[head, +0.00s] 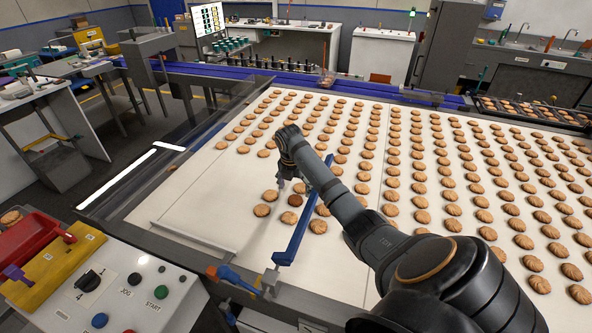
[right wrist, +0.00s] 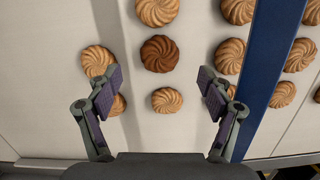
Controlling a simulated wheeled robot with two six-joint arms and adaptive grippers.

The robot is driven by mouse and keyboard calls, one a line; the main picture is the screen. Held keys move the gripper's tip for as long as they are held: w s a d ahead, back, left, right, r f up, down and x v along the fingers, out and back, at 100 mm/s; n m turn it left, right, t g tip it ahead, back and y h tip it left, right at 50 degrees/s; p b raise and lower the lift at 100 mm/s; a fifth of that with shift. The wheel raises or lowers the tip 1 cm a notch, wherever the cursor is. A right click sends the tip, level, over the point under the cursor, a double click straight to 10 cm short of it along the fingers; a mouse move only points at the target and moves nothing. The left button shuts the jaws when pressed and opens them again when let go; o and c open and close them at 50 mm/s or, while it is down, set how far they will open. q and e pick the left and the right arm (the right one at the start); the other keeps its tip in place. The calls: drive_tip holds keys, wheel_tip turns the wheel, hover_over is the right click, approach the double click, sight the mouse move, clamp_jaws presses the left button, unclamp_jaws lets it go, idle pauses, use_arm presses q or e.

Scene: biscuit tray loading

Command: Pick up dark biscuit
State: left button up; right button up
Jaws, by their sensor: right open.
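The dark biscuit (right wrist: 159,54) is a darker brown swirl than those around it. In the right wrist view it lies on the pale belt, ahead of and roughly between my open fingers. In the head view the dark biscuit (head: 295,200) lies just below my right gripper (head: 291,184). My right gripper (right wrist: 158,92) is open and empty, with a finger on each side of a lighter biscuit (right wrist: 166,100). The left finger partly covers other light biscuits (right wrist: 98,61). My left gripper is not in view.
A blue bar (head: 307,212) crosses the belt close to the right of my gripper. Many light biscuits (head: 421,217) lie in rows beyond it. The belt (head: 200,205) is bare to the left. A control panel (head: 130,285) and a red bin (head: 28,237) stand at front left.

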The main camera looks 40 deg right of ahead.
sight(296, 199)
drive_tip(key=f, duration=0.4)
drive_tip(key=shift+w+d+f+p, duration=0.15)
drive_tip(key=shift+d+f+p, duration=0.15)
drive_tip(key=shift+f, duration=0.1)
drive_tip(key=shift+r, duration=0.1)
drive_tip(key=c, duration=0.8)
